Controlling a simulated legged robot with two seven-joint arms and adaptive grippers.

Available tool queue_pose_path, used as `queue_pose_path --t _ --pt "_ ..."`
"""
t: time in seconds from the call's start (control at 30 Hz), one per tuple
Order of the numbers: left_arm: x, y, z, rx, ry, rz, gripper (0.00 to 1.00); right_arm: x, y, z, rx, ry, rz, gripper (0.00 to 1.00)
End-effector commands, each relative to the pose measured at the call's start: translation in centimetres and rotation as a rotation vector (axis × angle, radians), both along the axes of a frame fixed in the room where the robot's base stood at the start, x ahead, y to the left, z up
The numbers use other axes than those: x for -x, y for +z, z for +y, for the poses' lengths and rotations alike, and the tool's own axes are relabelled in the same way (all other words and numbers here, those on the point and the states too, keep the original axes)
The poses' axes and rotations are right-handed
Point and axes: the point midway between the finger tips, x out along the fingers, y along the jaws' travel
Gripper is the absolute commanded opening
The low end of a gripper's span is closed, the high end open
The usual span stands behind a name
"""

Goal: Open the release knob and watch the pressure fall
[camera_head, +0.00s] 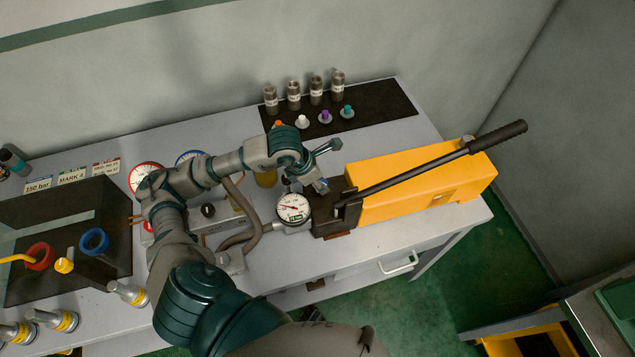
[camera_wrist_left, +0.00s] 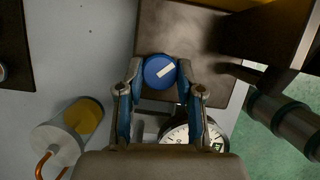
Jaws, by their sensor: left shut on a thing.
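The release knob (camera_wrist_left: 159,71) is a round blue knob with a white bar mark, tilted up to the right in the left wrist view. My left gripper (camera_wrist_left: 157,77) is shut on it, with one blue fingertip on each side. In the head view my left gripper (camera_head: 320,186) is at the dark block at the near end of the pump, and the knob is mostly hidden. The white pressure gauge (camera_head: 293,207) stands left of the knob; its needle points to the upper left, too small to read exactly. It is partly hidden by the gripper in the left wrist view (camera_wrist_left: 177,136). My right gripper is not in view.
The yellow hand pump (camera_head: 420,190) has a long black lever (camera_head: 497,138) over it. A black mat (camera_head: 375,103) with several grey fittings lies behind. A dark panel (camera_head: 60,215) with coloured rings is at left. The bench's right front edge is close to the pump.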

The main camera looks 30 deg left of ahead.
Motion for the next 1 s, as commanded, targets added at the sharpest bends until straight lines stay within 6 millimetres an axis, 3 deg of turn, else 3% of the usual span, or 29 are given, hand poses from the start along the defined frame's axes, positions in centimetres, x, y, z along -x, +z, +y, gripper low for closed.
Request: queue_pose_path --t 0.4,1.0 --pt "-0.3 0.3 -0.2 0.01 0.352 -0.014 0.01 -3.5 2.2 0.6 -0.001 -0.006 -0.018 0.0" --pt "-0.3 0.4 0.1 0.011 0.557 -0.012 0.02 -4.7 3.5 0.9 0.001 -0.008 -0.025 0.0"
